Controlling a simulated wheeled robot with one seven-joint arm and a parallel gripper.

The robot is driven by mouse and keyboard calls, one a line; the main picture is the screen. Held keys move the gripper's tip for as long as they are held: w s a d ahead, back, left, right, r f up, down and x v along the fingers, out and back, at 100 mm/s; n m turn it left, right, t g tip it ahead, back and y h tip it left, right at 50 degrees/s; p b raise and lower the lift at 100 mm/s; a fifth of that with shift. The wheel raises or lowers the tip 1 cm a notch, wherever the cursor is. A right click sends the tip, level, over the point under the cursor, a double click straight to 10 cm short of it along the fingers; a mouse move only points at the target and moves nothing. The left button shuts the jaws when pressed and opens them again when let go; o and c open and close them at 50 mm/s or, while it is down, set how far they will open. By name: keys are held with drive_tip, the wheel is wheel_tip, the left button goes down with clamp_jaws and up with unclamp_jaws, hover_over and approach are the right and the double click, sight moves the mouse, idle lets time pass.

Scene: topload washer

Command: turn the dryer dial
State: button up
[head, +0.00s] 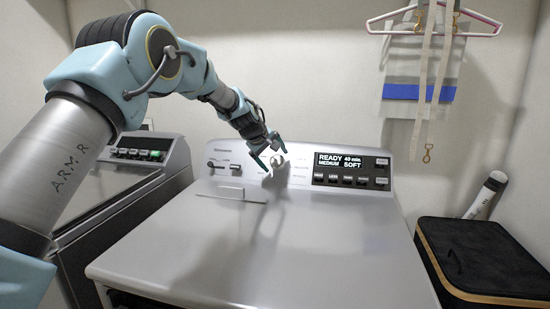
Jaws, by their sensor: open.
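The dryer dial (279,161) is a small round silver knob on the sloped control panel at the back of the light grey machine (270,250). It sits between the sliders on the left and the dark display (350,170) on the right. My gripper (271,158) is at the panel with its teal fingers apart. In this view the fingertips lie over and beside the dial and partly cover it. I cannot tell whether they touch it. No object is seen held in the fingers.
A second machine (140,155) with a row of buttons stands at the left. A black box (485,255) and a white cylinder (486,195) stand at the right. A pink hanger (435,15) and straps hang on the back wall. The machine's flat top is clear.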

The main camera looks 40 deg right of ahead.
drive_tip(key=shift+x, duration=1.05)
drive_tip(key=c, duration=1.3)
drive_tip(key=shift+c, duration=0.2)
drive_tip(key=shift+s, duration=0.1)
